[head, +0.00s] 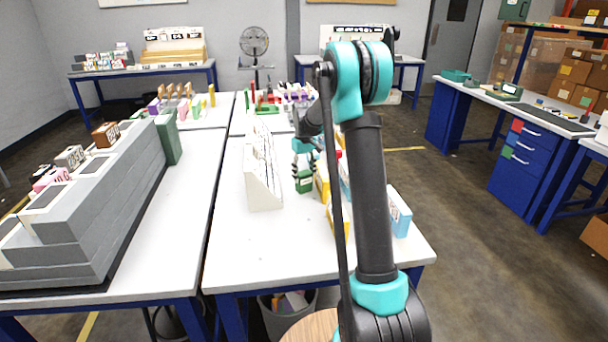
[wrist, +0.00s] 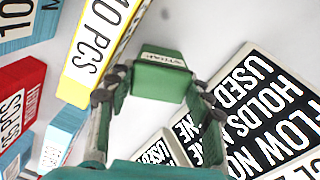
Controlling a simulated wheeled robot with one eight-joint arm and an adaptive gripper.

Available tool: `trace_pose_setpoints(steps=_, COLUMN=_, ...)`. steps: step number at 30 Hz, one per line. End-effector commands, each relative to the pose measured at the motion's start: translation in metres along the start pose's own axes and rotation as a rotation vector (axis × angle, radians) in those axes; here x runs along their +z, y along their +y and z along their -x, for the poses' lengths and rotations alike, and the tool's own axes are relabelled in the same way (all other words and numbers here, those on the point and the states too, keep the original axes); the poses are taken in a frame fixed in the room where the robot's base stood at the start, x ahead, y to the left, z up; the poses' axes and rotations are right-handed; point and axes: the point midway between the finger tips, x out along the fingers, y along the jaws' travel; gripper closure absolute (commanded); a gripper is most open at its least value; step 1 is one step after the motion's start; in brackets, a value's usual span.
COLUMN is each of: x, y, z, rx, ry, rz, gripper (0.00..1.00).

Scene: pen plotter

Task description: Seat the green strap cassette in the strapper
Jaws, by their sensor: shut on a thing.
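The green strap cassette (wrist: 162,78) has a pale label reading STRAP on its top in the wrist view. My gripper (wrist: 158,92) has a finger on each side of it and is shut on it. In the head view the green cassette (head: 304,184) shows below my gripper (head: 303,166), over the near middle table, between a white sign rack and the coloured boxes. I cannot tell whether its bottom touches the table. I cannot make out for certain which thing is the strapper.
The white sign rack (head: 262,185) stands close left of the cassette; its black-and-white signs (wrist: 270,110) fill the right of the wrist view. A yellow box (wrist: 95,45) labelled 10 PCS is close at left. Red (wrist: 20,98) and blue boxes lie beyond. The table's front is clear.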

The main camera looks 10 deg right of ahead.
Motion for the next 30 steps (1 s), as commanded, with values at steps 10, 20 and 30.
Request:
trace_pose_setpoints(steps=10, x=0.000, y=0.000, z=-0.002, rx=0.000, ry=0.000, rz=0.000, gripper=0.41)
trace_pose_setpoints(steps=20, x=0.000, y=0.000, z=0.006, rx=0.000, ry=0.000, rz=0.000, gripper=0.41)
trace_pose_setpoints(steps=30, x=0.000, y=0.000, z=0.070, rx=0.000, ry=0.000, rz=0.000, gripper=0.41)
